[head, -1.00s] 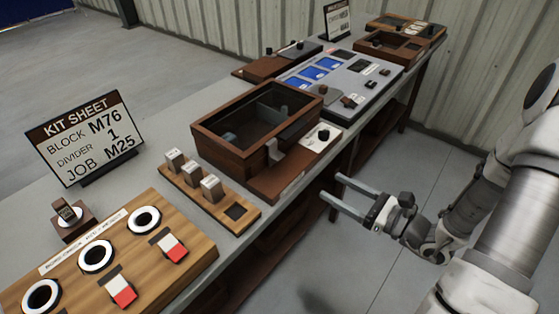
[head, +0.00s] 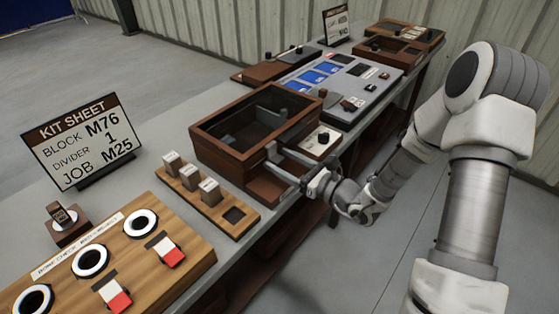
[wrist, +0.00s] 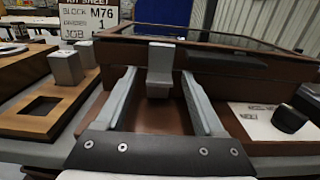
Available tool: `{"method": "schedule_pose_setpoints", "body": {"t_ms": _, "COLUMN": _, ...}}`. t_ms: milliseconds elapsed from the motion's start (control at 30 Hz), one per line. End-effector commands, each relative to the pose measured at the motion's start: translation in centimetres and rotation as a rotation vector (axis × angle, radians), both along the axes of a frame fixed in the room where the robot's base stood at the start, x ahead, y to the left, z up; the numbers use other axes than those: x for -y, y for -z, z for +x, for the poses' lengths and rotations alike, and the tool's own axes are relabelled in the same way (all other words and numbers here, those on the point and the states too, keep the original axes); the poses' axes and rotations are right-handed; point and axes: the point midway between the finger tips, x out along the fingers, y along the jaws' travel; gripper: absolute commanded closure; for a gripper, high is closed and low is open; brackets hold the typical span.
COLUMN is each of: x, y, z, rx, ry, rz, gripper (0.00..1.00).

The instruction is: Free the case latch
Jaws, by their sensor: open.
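The wooden case (head: 235,145) with a dark glass lid stands on the bench, its lid down. In the wrist view the case's front (wrist: 130,58) fills the upper middle. The grey case latch (wrist: 161,68) hangs on that front, below the lid's edge. My gripper (wrist: 160,90) is open, one finger on each side of the latch, with space between finger and latch on both sides. In the head view my gripper (head: 282,165) reaches the case's front from the right, and its fingers partly hide the latch.
A wooden rack with several grey-topped blocks (head: 210,188) stands left of the case, with one empty square socket. A white plate with a black knob (head: 323,138) lies right of the case. The kit sheet (head: 85,143) stands behind the left end.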

Motion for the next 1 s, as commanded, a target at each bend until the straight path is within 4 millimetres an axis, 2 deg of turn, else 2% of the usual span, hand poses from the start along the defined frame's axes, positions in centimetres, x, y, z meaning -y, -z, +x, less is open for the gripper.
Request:
{"method": "schedule_pose_setpoints", "body": {"t_ms": 100, "x": -0.70, "y": 0.00, "z": 0.46, "rx": 0.001, "ry": -0.002, "rz": 0.001, "gripper": 0.30}}
{"method": "schedule_pose_setpoints", "body": {"t_ms": 400, "x": -0.82, "y": -0.03, "z": 0.62, "rx": 0.001, "ry": 0.000, "rz": 0.001, "gripper": 0.30}}
{"method": "schedule_pose_setpoints", "body": {"t_ms": 467, "x": -0.82, "y": -0.03, "z": 0.60, "rx": 0.000, "ry": 0.000, "rz": 0.000, "gripper": 0.39}}
{"method": "schedule_pose_setpoints", "body": {"t_ms": 800, "x": -0.80, "y": -0.01, "z": 0.59, "rx": 0.000, "ry": -0.001, "rz": 0.000, "gripper": 1.00}}
{"method": "schedule_pose_setpoints", "body": {"t_ms": 1000, "x": -0.79, "y": -0.01, "z": 0.58, "rx": 0.000, "ry": -0.001, "rz": 0.000, "gripper": 1.00}}
